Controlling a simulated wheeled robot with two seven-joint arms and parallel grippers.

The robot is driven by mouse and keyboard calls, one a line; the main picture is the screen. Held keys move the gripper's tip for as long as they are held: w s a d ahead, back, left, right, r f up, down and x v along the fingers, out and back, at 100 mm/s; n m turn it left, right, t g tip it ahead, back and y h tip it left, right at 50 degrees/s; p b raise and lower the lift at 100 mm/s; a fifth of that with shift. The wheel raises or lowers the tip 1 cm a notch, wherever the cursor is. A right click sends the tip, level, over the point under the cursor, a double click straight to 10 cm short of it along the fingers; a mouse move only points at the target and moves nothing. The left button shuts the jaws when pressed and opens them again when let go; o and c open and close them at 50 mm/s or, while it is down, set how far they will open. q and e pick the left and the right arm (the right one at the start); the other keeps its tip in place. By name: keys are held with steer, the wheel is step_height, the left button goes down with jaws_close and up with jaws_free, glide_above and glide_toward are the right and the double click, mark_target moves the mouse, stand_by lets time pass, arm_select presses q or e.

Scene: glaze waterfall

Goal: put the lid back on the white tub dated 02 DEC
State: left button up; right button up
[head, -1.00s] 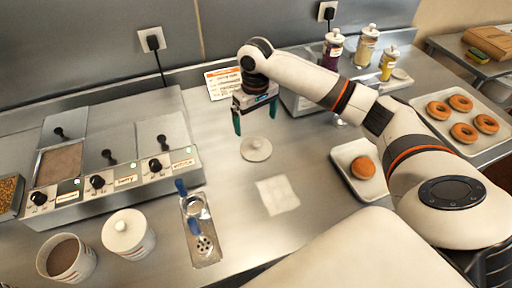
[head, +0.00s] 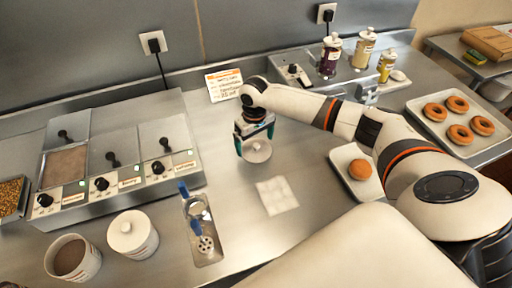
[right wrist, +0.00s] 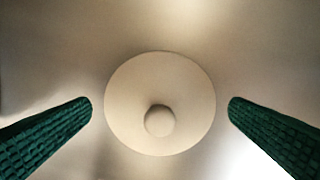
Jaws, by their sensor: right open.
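A round pale lid (head: 257,154) with a knob lies on the steel counter in the head view. My right gripper (head: 254,143) is open just above it, one finger to each side. In the right wrist view the lid (right wrist: 160,78) sits between the green fingers (right wrist: 160,103), with a gap on both sides. A white tub (head: 73,259) without a lid, holding something brown, stands at the front left. A second white tub (head: 135,242) beside it has a lid on. I cannot read a date on either tub. My left gripper is out of view.
A warmer unit (head: 120,184) with knobs stands behind the tubs. A tray with blue-handled tools (head: 205,245) lies between tubs and lid. A white cloth (head: 277,195) is in front of the lid. A small tray (head: 372,190) with a doughnut stands right.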

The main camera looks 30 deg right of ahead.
mark_target(255, 144)
steer(key=shift+f, duration=0.75)
steer(key=shift+c, duration=0.3)
steer(key=c, duration=0.7)
steer(key=shift+o, duration=0.2)
steer(key=shift+r, duration=0.1)
step_height(255, 144, up, 10)
steer(key=b, duration=0.1)
steer(key=shift+b, duration=0.4)
